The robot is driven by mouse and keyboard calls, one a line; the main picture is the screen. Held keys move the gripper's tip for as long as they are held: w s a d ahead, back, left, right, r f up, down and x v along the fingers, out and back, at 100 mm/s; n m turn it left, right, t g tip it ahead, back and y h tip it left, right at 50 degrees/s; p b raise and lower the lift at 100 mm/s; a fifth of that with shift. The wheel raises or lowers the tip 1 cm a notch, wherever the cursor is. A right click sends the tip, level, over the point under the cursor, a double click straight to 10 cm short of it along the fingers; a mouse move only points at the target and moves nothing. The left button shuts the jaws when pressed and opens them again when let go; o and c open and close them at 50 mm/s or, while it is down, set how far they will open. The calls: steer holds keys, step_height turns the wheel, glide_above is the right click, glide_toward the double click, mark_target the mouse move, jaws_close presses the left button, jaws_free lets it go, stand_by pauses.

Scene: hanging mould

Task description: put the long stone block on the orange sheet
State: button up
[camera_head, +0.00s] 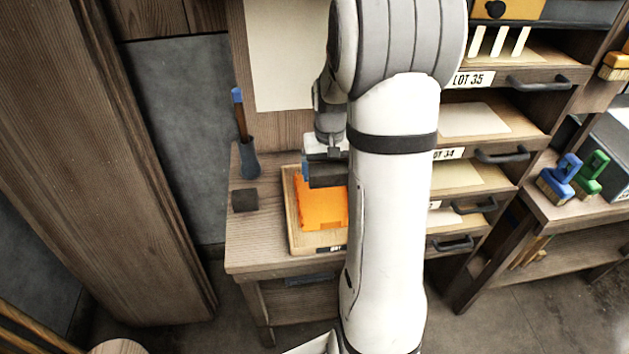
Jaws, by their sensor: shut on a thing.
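The long stone block (328,177) is dark grey and lies level in my gripper (322,165), over the back part of the orange sheet. My gripper points down and is shut on the block. A blue fingertip shows at its left end. The orange sheet (318,209) lies in a shallow wooden tray (291,222). I cannot tell whether the block touches the sheet or hangs just above it. My white arm hides the right part of the tray and the block's right end.
A short dark stone block (244,200) sits on the bench (262,258) left of the tray. Behind it a dark holder (249,160) carries a blue-tipped tool. Labelled drawers (497,122) rise to the right. Brushes (559,180) stand on a side table.

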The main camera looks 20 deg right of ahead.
glide_above(326, 206)
step_height(326, 206, down, 6)
steer(key=shift+w+r, duration=0.1)
steer(key=shift+f, duration=1.95)
steer(key=shift+f, duration=0.1)
steer(key=o, duration=1.1)
